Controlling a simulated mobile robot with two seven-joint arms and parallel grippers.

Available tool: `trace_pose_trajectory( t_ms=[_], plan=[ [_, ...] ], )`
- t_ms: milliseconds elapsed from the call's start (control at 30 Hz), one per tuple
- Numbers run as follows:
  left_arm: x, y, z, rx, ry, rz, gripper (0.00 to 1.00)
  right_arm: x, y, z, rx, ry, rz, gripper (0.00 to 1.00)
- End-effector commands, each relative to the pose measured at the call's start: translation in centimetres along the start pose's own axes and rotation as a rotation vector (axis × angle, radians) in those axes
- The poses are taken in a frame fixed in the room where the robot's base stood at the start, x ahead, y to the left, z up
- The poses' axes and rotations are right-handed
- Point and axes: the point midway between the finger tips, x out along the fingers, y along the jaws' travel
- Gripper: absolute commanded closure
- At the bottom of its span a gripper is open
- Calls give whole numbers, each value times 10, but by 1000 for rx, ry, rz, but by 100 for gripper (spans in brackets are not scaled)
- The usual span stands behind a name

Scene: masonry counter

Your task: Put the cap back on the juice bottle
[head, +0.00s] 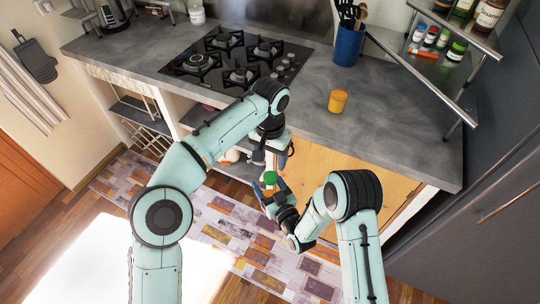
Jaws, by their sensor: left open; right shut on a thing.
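A small green thing (270,177), which looks like the bottle's cap, shows between my two grippers in front of the counter. My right gripper (267,188) is shut at the green thing, low in front of the cabinet. I cannot tell whether it holds the cap itself or a bottle under it, as the jaws and arm hide most of what is there. My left gripper (270,163) is open just above the green thing, pointing down; I cannot tell whether it touches it. No juice bottle body can be made out clearly.
A yellow-orange jar or cup (338,102) stands on the grey counter (395,125), with free room around it. A gas hob (237,60) lies left of it. A blue utensil holder (348,45) and a rack with small jars (443,37) stand at the back right.

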Motion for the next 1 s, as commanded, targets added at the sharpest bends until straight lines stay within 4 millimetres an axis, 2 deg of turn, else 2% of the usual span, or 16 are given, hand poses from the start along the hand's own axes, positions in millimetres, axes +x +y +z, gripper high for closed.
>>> trace_pose_trajectory(
  t_ms=[333, 467, 800, 1000],
  plan=[
    [-1, 0, 0, -19, 0, 0, 34, 0, 0, -1, 0, 3, 0, 100],
    [5, 0, 0, -18, -2, 0, 34, 0, 0, -1, 0, 3, 0, 100],
    [56, 0, 1, -18, -3, 1, 34, 0, 0, -1, 0, 2, 0, 100],
    [75, 0, 0, -17, -1, 1, 34, 0, 0, -1, 0, 2, 0, 100]
  ],
)
